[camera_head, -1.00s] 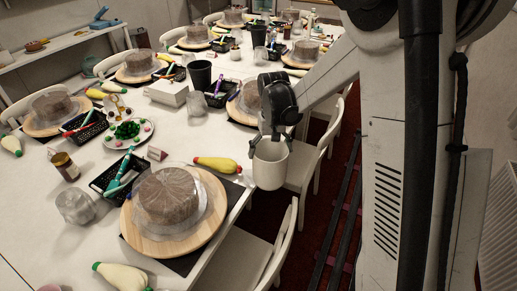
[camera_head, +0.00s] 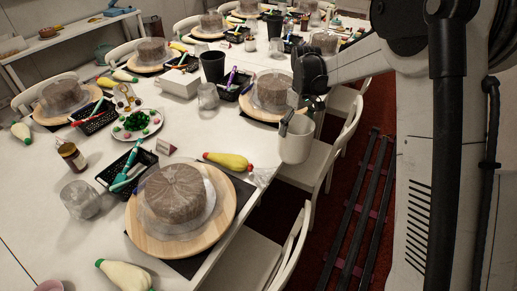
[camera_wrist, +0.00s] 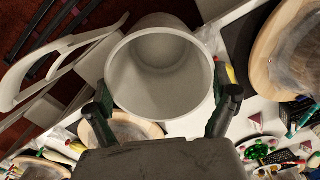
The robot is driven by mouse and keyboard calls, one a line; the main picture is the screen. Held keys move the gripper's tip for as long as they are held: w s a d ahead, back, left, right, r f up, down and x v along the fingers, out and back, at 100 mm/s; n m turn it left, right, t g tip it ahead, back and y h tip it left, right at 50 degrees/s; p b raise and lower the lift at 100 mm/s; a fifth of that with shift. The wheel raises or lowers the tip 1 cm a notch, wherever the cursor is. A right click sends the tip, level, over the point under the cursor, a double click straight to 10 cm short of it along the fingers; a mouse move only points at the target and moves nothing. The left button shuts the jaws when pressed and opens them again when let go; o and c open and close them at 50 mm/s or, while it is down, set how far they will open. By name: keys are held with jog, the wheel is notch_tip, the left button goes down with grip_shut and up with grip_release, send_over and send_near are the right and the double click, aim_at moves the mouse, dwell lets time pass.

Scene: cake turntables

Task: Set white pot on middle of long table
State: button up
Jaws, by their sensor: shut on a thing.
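My gripper (camera_head: 304,104) is shut on the white pot (camera_head: 297,142) and holds it upright by its rim side, beside the right edge of the long table (camera_head: 190,121). In the head view the pot hangs over the chairs' side, apart from the tabletop as far as I can see. In the wrist view the pot (camera_wrist: 160,75) is seen from its open top and looks empty.
A cake on a wooden turntable (camera_head: 215,230) stands near the table's right edge. A yellow piping bag (camera_head: 228,161), a plate of green and red pieces (camera_head: 153,133), a black cup (camera_head: 212,66) and a white box (camera_head: 178,83) are on the table. White chairs (camera_head: 320,160) line the edge.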

jog(key=w+a+n+b, duration=0.1)
jog(key=w+a+n, duration=0.4)
jog(key=a, duration=0.6)
jog(key=shift+a+r+n, duration=0.2)
jog(key=shift+r+n, duration=0.1)
jog(key=shift+n, duration=0.6)
jog(key=a+n, duration=0.2)
jog(key=a, duration=0.2)
jog(key=w+a+n+b, duration=0.1)
jog(key=a+n, duration=0.1)
jog(key=a, duration=0.2)
jog(key=w+a+n, duration=0.1)
jog(key=a+n, duration=0.2)
jog(key=a, duration=0.1)
jog(key=shift+w+a+r, duration=0.1)
jog(key=shift+w+r, duration=0.1)
jog(key=shift+r, duration=0.2)
jog(key=shift+w+d+f+p, duration=0.2)
jog(key=shift+w+d+f, duration=0.9)
jog(key=shift+d+f, duration=0.6)
jog(key=shift+w+d+f+p, duration=0.15)
jog(key=shift+w+d+f, duration=0.9)
jog(key=shift+d+f, duration=0.65)
jog(key=shift+w+d+f+p, duration=0.2)
jog(key=shift+w+d+f, duration=1)
jog(key=shift+f, duration=0.8)
jog(key=shift+d+f, duration=0.1)
